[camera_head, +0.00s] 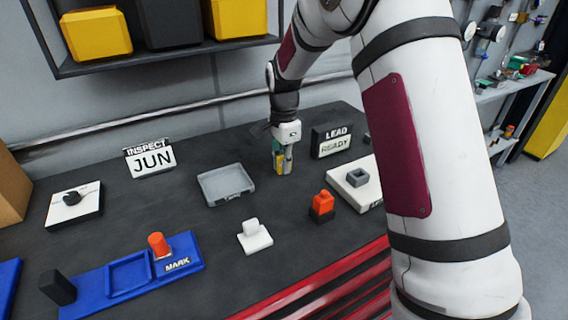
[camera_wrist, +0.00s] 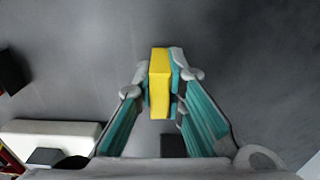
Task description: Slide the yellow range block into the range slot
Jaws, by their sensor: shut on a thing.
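The yellow range block (camera_wrist: 159,84) is held upright between the fingertips of my gripper (camera_wrist: 160,88) in the wrist view. In the head view only a sliver of yellow (camera_head: 277,158) shows at my gripper (camera_head: 283,168), which points down above the far part of the dark bench. My gripper is shut on the block, and bench surface shows around it in the wrist view. I cannot tell which fixture is the range slot; no readable label names it.
A grey tray (camera_head: 207,188) lies left of my gripper. A LEAD READY sign (camera_head: 331,142) stands close to its right. A white plate with a grey square socket (camera_head: 358,177), an orange-topped block (camera_head: 322,207) and a white block (camera_head: 254,238) are nearer. A blue MARK tray (camera_head: 190,252) is front left.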

